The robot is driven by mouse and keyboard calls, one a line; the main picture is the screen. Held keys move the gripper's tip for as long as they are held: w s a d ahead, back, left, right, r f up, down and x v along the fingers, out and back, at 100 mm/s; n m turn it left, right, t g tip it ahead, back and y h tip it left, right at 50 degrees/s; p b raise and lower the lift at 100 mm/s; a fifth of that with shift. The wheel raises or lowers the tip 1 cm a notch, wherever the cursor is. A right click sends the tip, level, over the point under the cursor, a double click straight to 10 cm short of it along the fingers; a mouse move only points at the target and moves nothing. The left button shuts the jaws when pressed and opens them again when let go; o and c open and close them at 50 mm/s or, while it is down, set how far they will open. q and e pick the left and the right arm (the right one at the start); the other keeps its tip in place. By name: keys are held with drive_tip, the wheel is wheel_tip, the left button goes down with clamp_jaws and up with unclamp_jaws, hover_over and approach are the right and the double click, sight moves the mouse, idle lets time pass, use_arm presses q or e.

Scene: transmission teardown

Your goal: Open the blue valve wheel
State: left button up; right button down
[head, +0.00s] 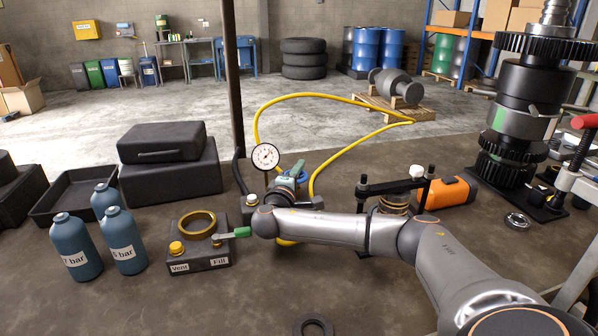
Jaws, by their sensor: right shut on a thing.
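The blue valve wheel (285,181) shows only in part, below and to the right of a round white pressure gauge (266,156). A teal-green piece (297,168) stands just beside it. My right arm reaches in from the lower right, and its wrist bends near the gauge. My right gripper (288,188) is at the wheel and shut on it; its fingers are small and largely hidden by my wrist. How far the wheel is turned cannot be told. My left gripper is not in view.
A yellow hose (335,97) loops behind the gauge. A Vent/Fill box (200,256) with a green-handled lever (236,233) stands left of my wrist. Blue bottles (75,248) and black cases (170,170) stand farther left. An orange-black unit (447,192) and a gear stack (515,110) stand right.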

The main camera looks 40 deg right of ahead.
drive_tip(key=shift+n+t+y, duration=0.3)
drive_tip(key=shift+t, duration=0.1)
drive_tip(key=shift+w+a+f+n+t+y, duration=0.1)
drive_tip(key=shift+w+n+t+y, duration=0.05)
drive_tip(key=shift+n+t+y, duration=0.55)
drive_tip(key=shift+w+a+n+t+y, duration=0.1)
drive_tip(key=shift+n+t+y, duration=0.45)
drive_tip(key=shift+t, duration=0.35)
drive_tip(key=n+t+y, duration=0.1)
drive_tip(key=n+t+y+b, duration=0.1)
drive_tip(key=n+y+b, duration=0.1)
drive_tip(key=shift+w+a+f+t+y, duration=0.1)
drive_tip(key=shift+w+a+t+y, duration=0.2)
drive_tip(key=shift+a+t+y, duration=0.1)
drive_tip(key=shift+a+n+y+b, duration=0.1)
drive_tip(key=shift+n+y+b, duration=0.25)
drive_tip(key=shift+n+y, duration=0.1)
drive_tip(key=shift+w+t, duration=0.1)
drive_tip(key=shift+t, duration=0.2)
drive_tip(key=c, duration=1.1)
unclamp_jaws()
drive_tip(key=shift+c, duration=0.2)
